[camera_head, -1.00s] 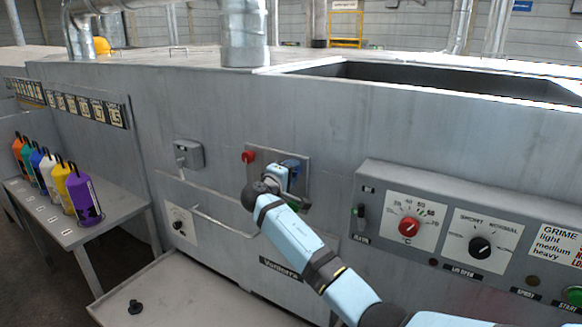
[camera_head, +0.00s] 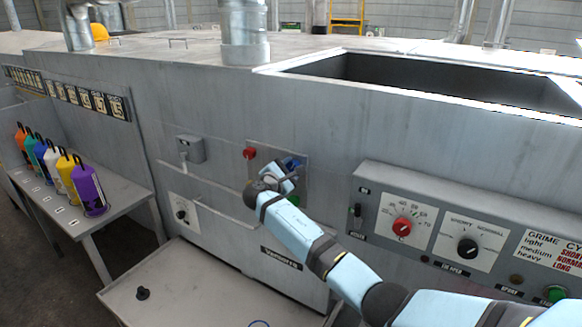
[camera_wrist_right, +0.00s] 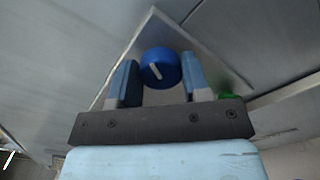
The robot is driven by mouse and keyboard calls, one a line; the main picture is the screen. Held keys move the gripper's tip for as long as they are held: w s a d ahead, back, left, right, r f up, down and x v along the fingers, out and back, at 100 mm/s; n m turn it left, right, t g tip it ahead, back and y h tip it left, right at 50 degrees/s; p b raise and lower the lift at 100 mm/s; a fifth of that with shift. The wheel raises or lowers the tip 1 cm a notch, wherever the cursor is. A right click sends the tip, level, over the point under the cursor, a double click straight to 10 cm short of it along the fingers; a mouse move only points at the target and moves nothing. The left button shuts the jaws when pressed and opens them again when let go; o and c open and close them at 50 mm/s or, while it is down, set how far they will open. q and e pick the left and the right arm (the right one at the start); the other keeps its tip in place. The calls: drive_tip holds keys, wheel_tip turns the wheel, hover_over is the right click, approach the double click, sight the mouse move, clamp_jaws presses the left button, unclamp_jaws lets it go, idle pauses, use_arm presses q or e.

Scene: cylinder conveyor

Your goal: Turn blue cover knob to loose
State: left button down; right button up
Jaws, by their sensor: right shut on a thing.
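The blue cover knob (camera_wrist_right: 160,68) is round, with a white pointer line tilted slightly from vertical in the right wrist view. It sits on a square metal plate on the machine's front. In the head view the blue knob (camera_head: 293,163) is partly hidden by my right gripper. My right gripper (camera_head: 284,173) is at the plate. In the wrist view its two fingers (camera_wrist_right: 158,76) stand on either side of the knob, shut on it. My left gripper is not in view.
A red button (camera_head: 249,153) and a green button (camera_wrist_right: 230,97) flank the knob on the plate. A control panel (camera_head: 440,200) with red and black dials juts out at right. Coloured bottles stand on a side table (camera_head: 125,195) at left. A low tray (camera_head: 200,285) lies below.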

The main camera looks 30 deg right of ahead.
drive_tip(key=shift+n, duration=1.5)
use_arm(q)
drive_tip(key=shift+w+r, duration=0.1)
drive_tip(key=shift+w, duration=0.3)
use_arm(e)
drive_tip(key=shift+n, duration=0.5)
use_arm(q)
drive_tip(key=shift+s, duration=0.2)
use_arm(e)
drive_tip(key=o, duration=0.9)
drive_tip(key=shift+a, duration=0.1)
